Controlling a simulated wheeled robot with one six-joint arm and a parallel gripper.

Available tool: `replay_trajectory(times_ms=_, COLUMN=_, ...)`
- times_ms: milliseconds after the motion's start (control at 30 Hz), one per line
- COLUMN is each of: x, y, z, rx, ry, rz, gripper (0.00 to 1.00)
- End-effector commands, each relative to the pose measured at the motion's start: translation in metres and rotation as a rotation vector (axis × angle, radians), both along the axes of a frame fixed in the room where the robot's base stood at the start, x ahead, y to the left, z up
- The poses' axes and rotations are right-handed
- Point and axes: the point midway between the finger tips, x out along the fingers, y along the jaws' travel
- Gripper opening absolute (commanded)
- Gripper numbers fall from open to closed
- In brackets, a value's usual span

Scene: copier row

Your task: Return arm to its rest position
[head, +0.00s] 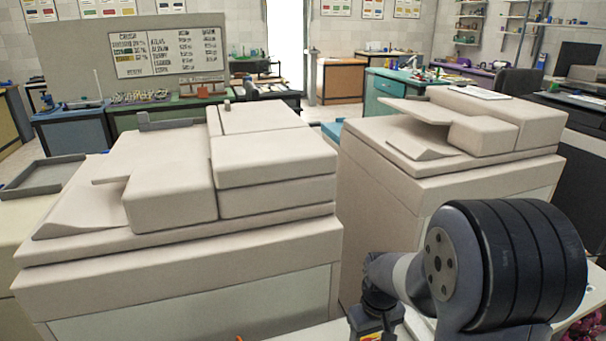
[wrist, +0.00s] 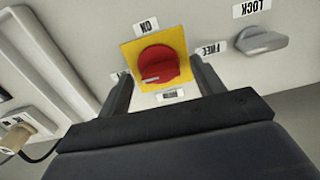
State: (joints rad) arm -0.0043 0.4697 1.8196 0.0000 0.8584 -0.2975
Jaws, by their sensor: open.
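In the wrist view my gripper (wrist: 161,68) is open, with one dark finger on each side of a red rotary knob (wrist: 158,66). The knob sits on a yellow square plate (wrist: 128,50) on a pale panel. I cannot tell whether the fingers touch it. An ON label is above the plate, and a small label below it is unreadable. In the head view my arm (head: 510,265) is bent at the lower right, and the gripper's fingers cannot be made out there.
A grey lever knob (wrist: 262,40) with LOCK and FREE labels is at the right of the panel. A plug with a cord (wrist: 15,138) is at lower left. Two copiers, left (head: 170,190) and right (head: 480,125), stand close to my arm.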

Motion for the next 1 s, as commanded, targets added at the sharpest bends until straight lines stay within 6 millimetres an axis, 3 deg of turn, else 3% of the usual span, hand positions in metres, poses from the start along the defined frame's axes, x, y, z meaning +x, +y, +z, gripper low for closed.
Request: replay_trajectory(times_ms=1000, x=0.0015, y=-0.003, z=0.0029, rx=-0.003, ry=-0.006, rz=-0.83, gripper=0.64)
